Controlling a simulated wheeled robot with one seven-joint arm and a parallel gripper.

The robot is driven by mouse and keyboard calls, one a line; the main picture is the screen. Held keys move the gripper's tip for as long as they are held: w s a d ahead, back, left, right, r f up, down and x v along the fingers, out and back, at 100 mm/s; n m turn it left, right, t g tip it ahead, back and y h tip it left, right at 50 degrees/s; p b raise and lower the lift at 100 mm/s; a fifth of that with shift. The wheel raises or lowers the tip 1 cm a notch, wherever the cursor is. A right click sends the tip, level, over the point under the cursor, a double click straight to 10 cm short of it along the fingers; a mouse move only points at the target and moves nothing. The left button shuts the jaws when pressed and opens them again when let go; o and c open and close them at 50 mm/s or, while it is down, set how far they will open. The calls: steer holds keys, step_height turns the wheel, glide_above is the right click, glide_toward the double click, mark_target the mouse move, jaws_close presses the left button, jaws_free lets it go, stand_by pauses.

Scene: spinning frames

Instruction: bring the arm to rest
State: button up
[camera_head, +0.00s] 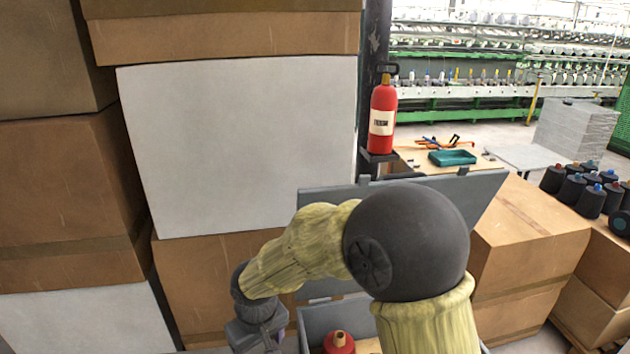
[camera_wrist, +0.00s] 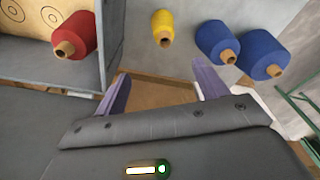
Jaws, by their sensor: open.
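My arm (camera_head: 410,250) is bent across the lower middle of the head view, with pale yellow covered links and a dark round joint. Its wrist hangs down at the lower left of the arm, and the fingertips are not clear there. In the wrist view my gripper (camera_wrist: 160,72) is open, with two purple-grey fingers spread apart. Nothing is between the fingers. A yellow spool (camera_wrist: 162,28) lies beyond them, apart from both.
A red spool (camera_wrist: 75,36) sits in a grey compartment at left in the wrist view; two blue spools (camera_wrist: 217,42) (camera_wrist: 266,56) lie right. Stacked cartons (camera_head: 70,190) fill the left of the head view. A fire extinguisher (camera_head: 382,115) stands behind the arm.

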steer(key=s+d+r+m, duration=0.1)
steer(key=d+m, duration=0.2)
steer(key=d, duration=0.7)
steer(key=s+d+r+m+t, duration=0.1)
steer(key=s+d+m, duration=0.1)
steer(key=d, duration=0.7)
steer(key=s+d+r+m, duration=0.1)
steer(key=d+m, duration=0.2)
steer(key=d, duration=0.7)
steer(key=shift+s+d+r+m+t+h+p, duration=0.2)
steer(key=shift+s+d+m+t+h+p, duration=0.1)
steer(key=shift+s+d+h, duration=0.1)
